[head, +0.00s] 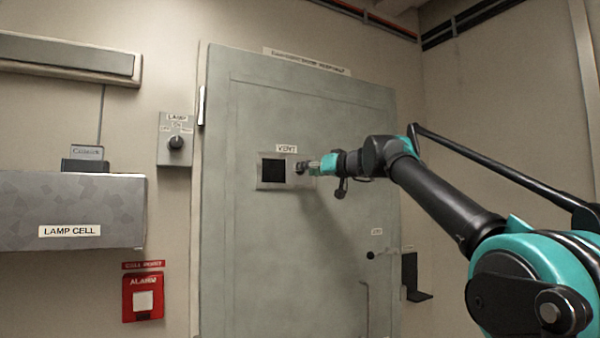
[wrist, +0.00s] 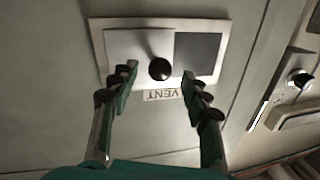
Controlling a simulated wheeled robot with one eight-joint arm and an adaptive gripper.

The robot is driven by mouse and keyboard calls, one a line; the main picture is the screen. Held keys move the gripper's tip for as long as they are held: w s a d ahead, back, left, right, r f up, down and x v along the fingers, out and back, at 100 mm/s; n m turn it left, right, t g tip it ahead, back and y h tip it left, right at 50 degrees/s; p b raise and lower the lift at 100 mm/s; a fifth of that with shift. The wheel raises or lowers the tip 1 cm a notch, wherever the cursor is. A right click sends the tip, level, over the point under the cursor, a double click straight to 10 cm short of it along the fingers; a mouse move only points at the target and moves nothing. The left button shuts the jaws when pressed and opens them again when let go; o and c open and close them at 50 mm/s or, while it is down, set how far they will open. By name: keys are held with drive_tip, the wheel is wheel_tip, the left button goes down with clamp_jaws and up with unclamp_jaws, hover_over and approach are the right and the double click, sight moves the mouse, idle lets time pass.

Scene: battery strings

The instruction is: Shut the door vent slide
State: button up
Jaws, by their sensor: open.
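The vent (head: 263,183) sits in the grey door under a "VENT" label. Its dark square opening (head: 273,172) shows uncovered on the left in the head view. The pale slide plate (wrist: 125,45) stands beside the dark opening (wrist: 198,55) in the wrist view, with a round black knob (wrist: 160,69) on the plate's edge nearest the opening. My gripper (wrist: 158,79) is open, its fingertips on either side of the knob with a gap at each side. In the head view my gripper (head: 311,167) reaches the vent's right part and partly hides the plate.
The grey door (head: 240,260) has a handle (head: 372,255) at lower right. Left of it are a lamp switch (head: 175,143), a red alarm box (head: 143,297) and a grey lamp cell box (head: 70,205). The door face around the vent is clear.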

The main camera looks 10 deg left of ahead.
drive_tip(key=shift+x, duration=2)
clamp_jaws()
